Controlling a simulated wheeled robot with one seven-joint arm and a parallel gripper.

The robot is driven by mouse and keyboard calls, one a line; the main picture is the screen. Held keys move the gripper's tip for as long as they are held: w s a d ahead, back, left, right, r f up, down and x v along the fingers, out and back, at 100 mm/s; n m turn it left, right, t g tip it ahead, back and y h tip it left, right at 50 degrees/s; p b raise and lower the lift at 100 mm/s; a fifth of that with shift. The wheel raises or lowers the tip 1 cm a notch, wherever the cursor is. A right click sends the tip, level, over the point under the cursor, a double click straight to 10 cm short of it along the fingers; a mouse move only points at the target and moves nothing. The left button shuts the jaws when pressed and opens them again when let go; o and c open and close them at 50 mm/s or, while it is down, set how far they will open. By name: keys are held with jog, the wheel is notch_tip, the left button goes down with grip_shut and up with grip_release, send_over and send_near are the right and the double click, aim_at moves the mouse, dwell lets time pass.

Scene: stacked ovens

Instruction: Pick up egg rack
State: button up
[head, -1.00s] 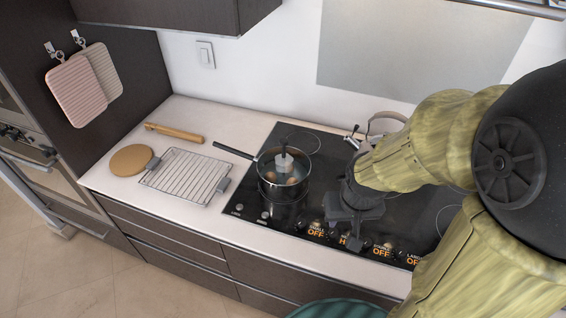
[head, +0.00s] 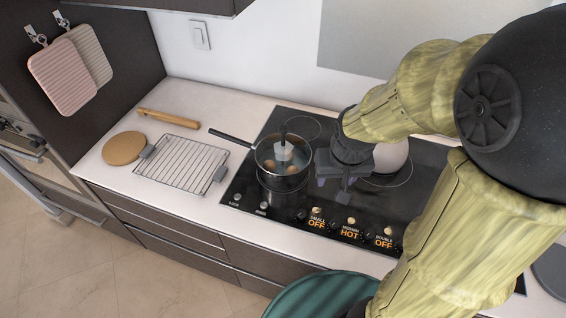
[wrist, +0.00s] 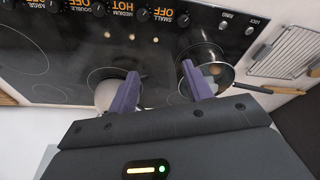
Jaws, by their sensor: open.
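The egg rack (head: 284,150), a pale upright piece with a dark top grip, stands inside a dark pot (head: 268,182) with brown eggs around its base. The pot sits at the left of the black cooktop. My gripper (head: 334,190) is open and empty, over the cooktop just right of the pot and apart from it. In the wrist view my gripper's purple fingers (wrist: 160,82) are spread, with the pot (wrist: 226,76) beside and partly behind the right finger. The rack is hard to make out there.
A wire rack with grey grips (head: 180,165), a round wooden board (head: 123,148) and a wooden rolling pin (head: 168,118) lie on the counter left of the cooktop. A white kettle (head: 392,156) stands behind my gripper. The pot's handle (head: 230,137) points left.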

jog(key=w+a+r, duration=0.3)
jog(key=w+a, duration=0.2)
jog(key=w, duration=0.4)
jog(key=m+b, duration=0.2)
send_near(285, 131)
jog(key=s+v, duration=0.1)
jog(key=v, duration=0.2)
jog(key=shift+w+a+t+h, duration=0.1)
jog(key=shift+a+t+h, duration=0.2)
jog(key=shift+f, duration=0.15)
jog(key=p+x, duration=0.3)
jog(key=x, duration=0.9)
jog(key=shift+w, duration=0.15)
